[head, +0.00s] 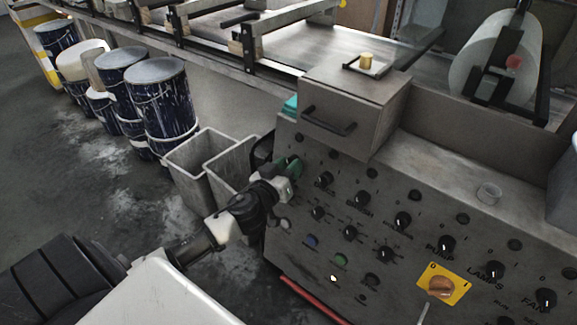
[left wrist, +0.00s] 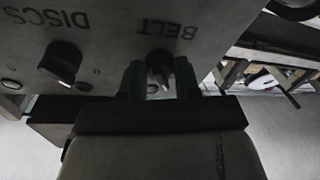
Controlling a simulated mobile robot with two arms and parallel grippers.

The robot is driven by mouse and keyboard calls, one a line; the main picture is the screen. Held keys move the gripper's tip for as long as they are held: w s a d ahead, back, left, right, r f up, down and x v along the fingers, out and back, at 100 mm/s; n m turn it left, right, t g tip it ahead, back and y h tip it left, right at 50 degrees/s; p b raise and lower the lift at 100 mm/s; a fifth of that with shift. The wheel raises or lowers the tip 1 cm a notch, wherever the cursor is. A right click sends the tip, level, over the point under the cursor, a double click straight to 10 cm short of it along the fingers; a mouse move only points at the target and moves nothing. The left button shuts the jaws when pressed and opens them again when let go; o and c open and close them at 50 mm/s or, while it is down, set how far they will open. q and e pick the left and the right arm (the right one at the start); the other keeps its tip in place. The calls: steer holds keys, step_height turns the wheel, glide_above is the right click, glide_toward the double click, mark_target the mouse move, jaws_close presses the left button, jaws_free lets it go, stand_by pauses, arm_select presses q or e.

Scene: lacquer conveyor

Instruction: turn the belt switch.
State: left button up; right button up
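The belt switch (left wrist: 158,66) is a small dark knob below the upside-down word BELT in the left wrist view. Its pointer runs roughly up and down in that picture. My left gripper (left wrist: 158,80) has one finger on each side of the knob, with narrow gaps showing, so it looks open around it. In the head view my left gripper (head: 291,168) is at the upper left end of the grey control panel (head: 310,265) and hides the belt switch. My right gripper is not in view.
The discs knob (left wrist: 62,62) is beside the belt switch. Several other black knobs and an orange switch on a yellow plate (head: 441,286) are on the panel. A drawer box (head: 355,100) overhangs above my left gripper. Grey bins (head: 200,160) stand left of the panel.

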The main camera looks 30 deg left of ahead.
arm_select(q)
steer(key=c, duration=0.3)
steer(key=m+h, duration=0.1)
steer(key=m, duration=0.3)
steer(key=shift+a, duration=0.1)
steer(key=m+h+p, duration=0.1)
steer(key=m, duration=0.3)
steer(key=m+h+p, duration=0.1)
steer(key=m, duration=0.3)
steer(key=shift+a+r, duration=0.1)
steer(key=shift+m+h+p, duration=0.4)
steer(key=shift+m+p, duration=0.15)
steer(key=shift+m, duration=0.65)
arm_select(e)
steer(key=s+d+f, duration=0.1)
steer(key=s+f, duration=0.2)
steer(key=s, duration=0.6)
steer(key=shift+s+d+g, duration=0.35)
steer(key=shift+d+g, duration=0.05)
arm_select(q)
steer(key=o, duration=0.9)
